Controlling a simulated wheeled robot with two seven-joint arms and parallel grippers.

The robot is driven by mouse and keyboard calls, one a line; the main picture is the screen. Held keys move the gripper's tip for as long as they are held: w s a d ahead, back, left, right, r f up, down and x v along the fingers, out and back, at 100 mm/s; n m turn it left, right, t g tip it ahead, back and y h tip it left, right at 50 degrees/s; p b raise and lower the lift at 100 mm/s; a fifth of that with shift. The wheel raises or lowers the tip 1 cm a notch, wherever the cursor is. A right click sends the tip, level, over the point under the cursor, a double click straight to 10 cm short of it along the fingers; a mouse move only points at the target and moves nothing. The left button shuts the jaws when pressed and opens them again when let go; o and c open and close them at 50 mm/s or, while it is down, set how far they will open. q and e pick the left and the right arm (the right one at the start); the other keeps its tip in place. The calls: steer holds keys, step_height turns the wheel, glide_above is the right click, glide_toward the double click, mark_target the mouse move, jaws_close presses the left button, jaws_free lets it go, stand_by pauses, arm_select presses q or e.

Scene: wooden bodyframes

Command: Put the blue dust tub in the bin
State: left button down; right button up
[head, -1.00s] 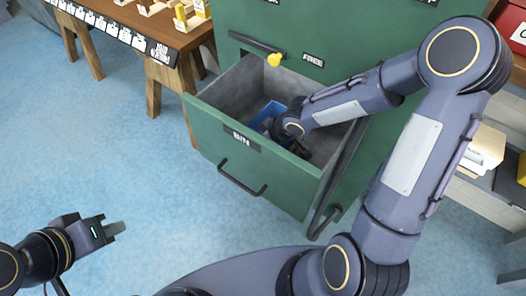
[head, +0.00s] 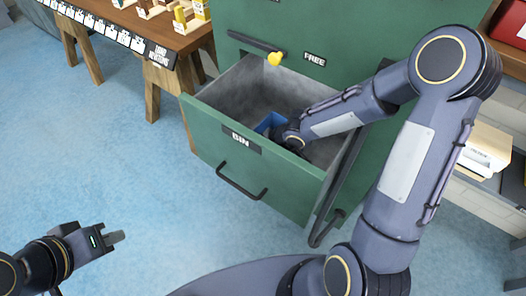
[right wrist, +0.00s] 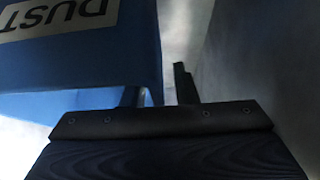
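The blue dust tub (head: 268,122) sits inside the open drawer labelled BIN (head: 205,138), partly hidden by my right gripper and arm. In the right wrist view the tub (right wrist: 90,55) fills the upper left, with its DUST label turned upside down. My right gripper (right wrist: 165,92) is down in the drawer at the tub's side. One dark finger stands clear right of the tub; the other is mostly hidden by it. I cannot tell whether they grip it. My left gripper (head: 116,237) is over the floor at lower left, away from the drawer; its finger gap is unclear.
A wooden bench (head: 165,35) with several parts is at upper left. The blue floor is clear in front. Boxes are at the right.

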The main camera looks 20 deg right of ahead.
steer(key=p+v, duration=0.2)
steer(key=v, duration=0.1)
steer(key=p+v, duration=0.3)
steer(key=v, duration=0.1)
steer(key=shift+w+a, duration=0.1)
steer(key=shift+w, duration=0.15)
steer(key=shift+s+d+r+p, duration=0.2)
steer(key=shift+s+r+p, duration=0.1)
steer(key=shift+r, duration=0.1)
